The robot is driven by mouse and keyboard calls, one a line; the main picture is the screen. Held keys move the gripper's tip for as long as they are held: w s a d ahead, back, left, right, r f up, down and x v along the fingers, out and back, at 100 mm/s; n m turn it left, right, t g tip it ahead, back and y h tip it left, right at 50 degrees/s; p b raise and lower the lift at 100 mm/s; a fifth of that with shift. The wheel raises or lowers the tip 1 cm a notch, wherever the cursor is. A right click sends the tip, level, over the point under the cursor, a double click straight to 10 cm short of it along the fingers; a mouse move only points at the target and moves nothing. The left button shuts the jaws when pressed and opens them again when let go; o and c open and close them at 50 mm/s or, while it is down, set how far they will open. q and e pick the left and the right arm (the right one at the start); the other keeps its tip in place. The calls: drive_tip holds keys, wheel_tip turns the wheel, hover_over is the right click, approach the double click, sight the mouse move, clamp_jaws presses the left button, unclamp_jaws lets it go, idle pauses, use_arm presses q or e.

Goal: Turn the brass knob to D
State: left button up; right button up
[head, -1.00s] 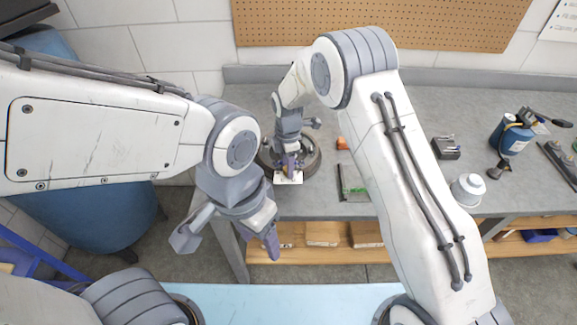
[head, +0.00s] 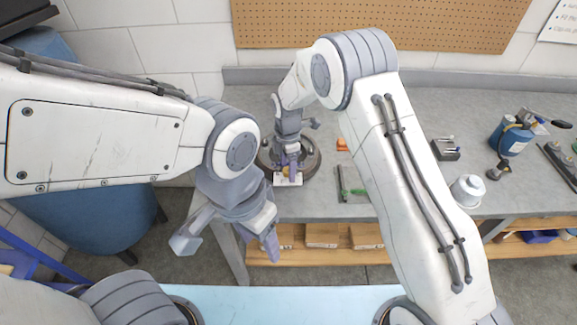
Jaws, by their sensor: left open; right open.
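A round dark base (head: 313,158) sits on the grey bench by its left end, with a small white plate (head: 281,181) at its front. My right gripper (head: 290,166) points down over the front of this base, open, with its fingers just above or at the white plate. The brass knob cannot be made out; my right gripper covers that spot, and I cannot tell whether the fingers touch it. Any letter marks are too small or hidden. My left gripper (head: 227,240) is open and empty, in front of the bench's left end, well apart from the base.
On the grey bench (head: 410,95) are a small orange object (head: 342,144), a green and black item (head: 352,190), a dark box (head: 446,149), a white container (head: 467,190) and a blue canister (head: 510,137). A blue barrel (head: 85,225) stands left. A wooden shelf (head: 322,255) runs below.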

sight(287, 171)
wheel_tip(287, 171, up, 10)
drive_tip(key=b, duration=0.2)
drive_tip(key=shift+r, duration=0.25)
idle(0.3)
drive_tip(key=s+a+r+m, duration=0.1)
drive_tip(key=s+r+m, duration=0.2)
drive_tip(key=s, duration=0.4)
drive_tip(key=s+r+m, duration=0.3)
drive_tip(key=s+r, duration=0.1)
drive_tip(key=s, duration=0.3)
drive_tip(key=s+d+m, duration=0.3)
drive_tip(key=s+m, duration=0.1)
drive_tip(key=s, duration=0.5)
drive_tip(key=s+d+m+y, duration=0.1)
drive_tip(key=s+d+m, duration=0.2)
drive_tip(key=s, duration=0.6)
drive_tip(key=shift+s+f+m, duration=0.15)
drive_tip(key=shift+m, duration=0.75)
